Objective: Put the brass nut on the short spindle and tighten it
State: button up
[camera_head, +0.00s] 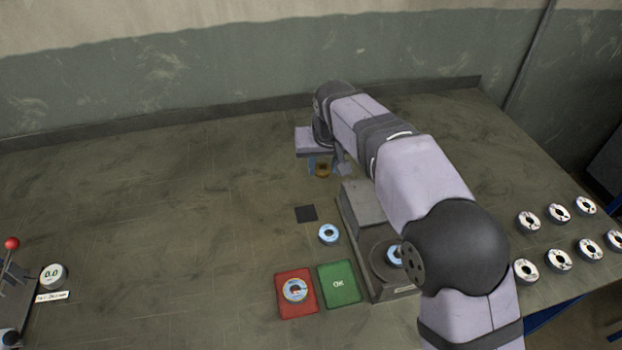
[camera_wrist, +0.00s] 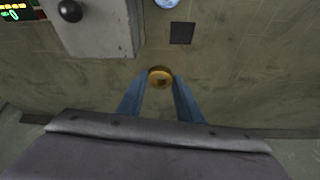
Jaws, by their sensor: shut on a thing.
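The brass nut (camera_wrist: 160,76) is a round golden piece between the tips of my gripper's two blue fingers in the wrist view. My gripper (camera_wrist: 159,82) is shut on it. In the head view the nut (camera_head: 323,171) shows below my gripper (camera_head: 325,167), at the back middle of the table. I cannot tell whether the nut touches the table. I cannot make out the short spindle for certain in either view. A dark round knob-like part (camera_wrist: 70,10) shows on a grey housing at the upper left of the wrist view.
A grey machine (camera_head: 363,205) stands right of centre, partly behind my arm. A blue-white disc (camera_head: 329,234) lies beside it, near a black square (camera_head: 306,213). A red mat (camera_head: 283,309) bears a disc; a green mat (camera_head: 341,297) is empty. Several discs (camera_head: 558,213) lie right. The left middle is clear.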

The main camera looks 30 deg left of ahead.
jog(key=w+d+r+m, duration=0.2)
jog(key=d+r, duration=0.6)
jog(key=d, duration=0.5)
jog(key=s+d+f+m+h, duration=0.1)
jog(key=s+d+f+m, duration=0.2)
jog(key=s+d+f, duration=0.4)
jog(key=shift+s+d+f+t+h, duration=0.15)
jog(key=shift+d+f+t+h, duration=0.25)
jog(key=shift+d+f, duration=1.3)
jog(key=shift+a+f+b, duration=0.15)
jog(key=shift+f+b, duration=0.1)
jog(key=shift+b, duration=0.05)
jog(key=shift+f+b, duration=1.3)
jog(key=shift+f, duration=0.4)
jog(key=shift+f+b, duration=1)
jog(key=shift+f, duration=0.05)
jog(key=shift+f+b, duration=0.3)
jog(key=shift+f, duration=0.05)
